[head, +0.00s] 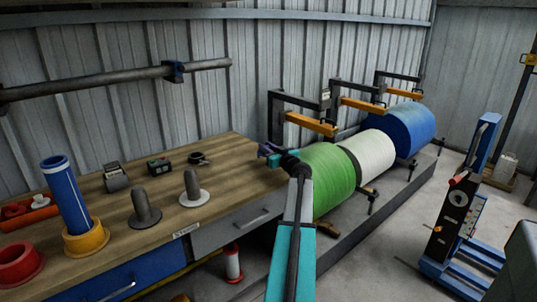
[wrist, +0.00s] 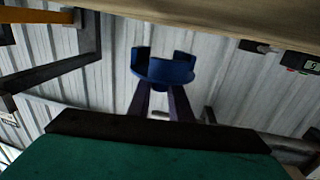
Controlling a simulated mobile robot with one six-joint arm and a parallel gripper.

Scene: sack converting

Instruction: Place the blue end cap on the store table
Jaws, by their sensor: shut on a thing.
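My gripper (head: 268,151) is at the far right end of the wooden table (head: 235,165), seemingly above or near its edge; the height is hard to judge. In the wrist view its two purple fingers (wrist: 163,92) are shut on the blue end cap (wrist: 165,70), a round blue piece with raised blocks on its rim. The cap is too small to make out clearly in the head view. The table's pale surface also shows along the top of the wrist view (wrist: 230,18), apart from the cap.
On the table stand grey spindles (head: 145,210), a blue tube (head: 66,195) in a yellow flange (head: 86,239), a red ring (head: 18,265) and small devices (head: 159,166). The table's right part is clear. Green (head: 325,178), white (head: 371,155) and blue rolls (head: 408,130) lie to the right.

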